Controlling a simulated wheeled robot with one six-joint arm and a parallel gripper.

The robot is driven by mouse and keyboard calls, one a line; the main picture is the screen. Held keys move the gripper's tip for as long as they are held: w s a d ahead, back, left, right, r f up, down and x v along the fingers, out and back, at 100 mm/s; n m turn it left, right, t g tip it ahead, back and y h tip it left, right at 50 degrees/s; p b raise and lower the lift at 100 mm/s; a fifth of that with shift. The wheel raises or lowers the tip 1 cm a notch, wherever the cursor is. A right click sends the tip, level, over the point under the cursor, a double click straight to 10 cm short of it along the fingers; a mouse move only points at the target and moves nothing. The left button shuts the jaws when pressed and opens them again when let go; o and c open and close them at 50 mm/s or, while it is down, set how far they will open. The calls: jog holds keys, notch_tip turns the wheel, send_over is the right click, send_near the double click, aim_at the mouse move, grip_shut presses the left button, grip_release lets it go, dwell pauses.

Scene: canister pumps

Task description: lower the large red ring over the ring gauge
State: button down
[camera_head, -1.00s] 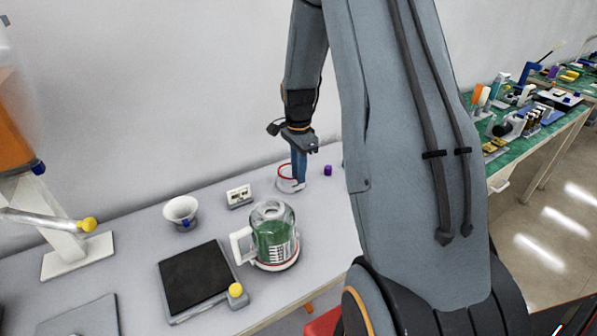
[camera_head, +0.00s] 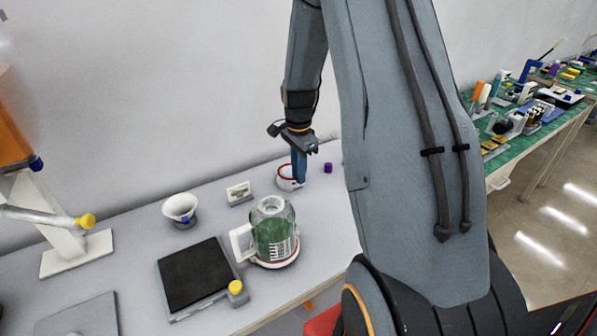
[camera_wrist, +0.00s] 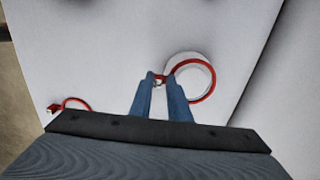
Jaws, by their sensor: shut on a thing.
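The large red ring (camera_wrist: 212,82) shows in the wrist view as a red loop around the round white ring gauge (camera_wrist: 190,58). My gripper (camera_wrist: 160,80) has its blue fingers shut on the ring's near left side. In the head view my gripper (camera_head: 299,181) points down at the back of the bench, at the white gauge (camera_head: 286,183). The ring is close about the gauge there, and the fingers hide part of both. I cannot tell whether the ring rests at the bottom.
A smaller-looking red ring (camera_wrist: 72,101) lies left in the wrist view. A purple cube (camera_head: 328,168) stands right of the gauge. A white socket block (camera_head: 239,193), a white funnel cup (camera_head: 180,211) and a green-filled jar (camera_head: 272,236) stand left and in front. The wall is close behind.

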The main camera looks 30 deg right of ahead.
jog(key=shift+f+b, duration=0.3)
jog(key=shift+f, duration=0.5)
dwell(0.4)
jog(key=c, duration=1.6)
grip_release()
jog(key=shift+w, duration=0.1)
jog(key=shift+c, duration=0.2)
jog(key=shift+r, duration=0.15)
jog(key=shift+w+r+p, duration=0.15)
jog(key=shift+r+p, duration=0.55)
jog(key=shift+r, duration=0.3)
jog(key=o, duration=0.3)
jog(key=shift+r, duration=0.2)
jog(key=shift+s+r+p, duration=0.15)
jog(key=shift+r+p, duration=0.7)
jog(key=shift+r, duration=0.25)
jog(key=shift+s+r+p, duration=0.1)
jog(key=shift+r+p, duration=0.7)
jog(key=shift+r, duration=0.3)
